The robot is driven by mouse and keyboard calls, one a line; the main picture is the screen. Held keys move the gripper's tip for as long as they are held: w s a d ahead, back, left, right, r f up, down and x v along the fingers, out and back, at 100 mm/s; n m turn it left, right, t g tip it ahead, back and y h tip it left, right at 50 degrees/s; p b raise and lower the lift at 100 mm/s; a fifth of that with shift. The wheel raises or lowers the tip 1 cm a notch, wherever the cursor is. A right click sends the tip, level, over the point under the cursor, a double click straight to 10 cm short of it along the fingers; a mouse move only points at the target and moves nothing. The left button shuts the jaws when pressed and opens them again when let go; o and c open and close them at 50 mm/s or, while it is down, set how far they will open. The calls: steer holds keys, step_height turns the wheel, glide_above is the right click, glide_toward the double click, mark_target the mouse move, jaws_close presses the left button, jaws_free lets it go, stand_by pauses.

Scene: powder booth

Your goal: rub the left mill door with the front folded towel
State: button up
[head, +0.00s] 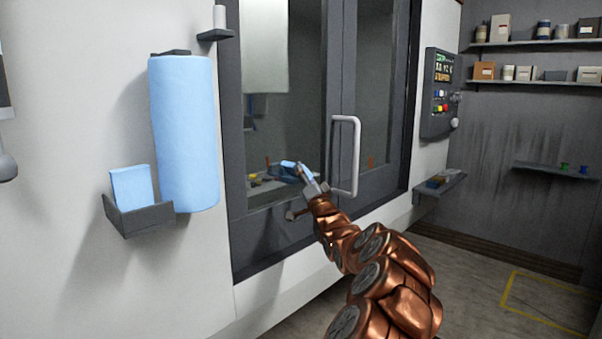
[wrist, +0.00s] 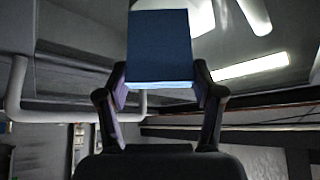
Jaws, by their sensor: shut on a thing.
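The left mill door (head: 233,130) is a dark grey framed door with a glass window, in the middle of the head view. My gripper (head: 308,181) is in front of its lower window, beside the pale handle. It is shut on a blue folded towel (head: 291,166), which sticks out past the fingertips toward the glass. In the wrist view the towel (wrist: 160,48) stands as a flat blue block between the two fingers (wrist: 160,88). I cannot tell whether the towel touches the door. A second blue folded towel (head: 132,187) sits in a grey wall holder (head: 145,220) at the left.
A large blue roll (head: 185,135) hangs on the white wall. A pale D-shaped handle (head: 355,155) stands out close to the right of my gripper. A control panel (head: 441,92) and a small shelf (head: 440,184) are further right. Floor at the right is clear.

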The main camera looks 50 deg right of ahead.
steer(key=shift+d+r+p, duration=0.1)
steer(key=shift+r+p, duration=0.25)
steer(key=shift+r, duration=0.35)
steer(key=a+b, duration=0.9)
steer(key=a, duration=0.2)
steer(key=shift+w, duration=0.2)
stand_by(0.6)
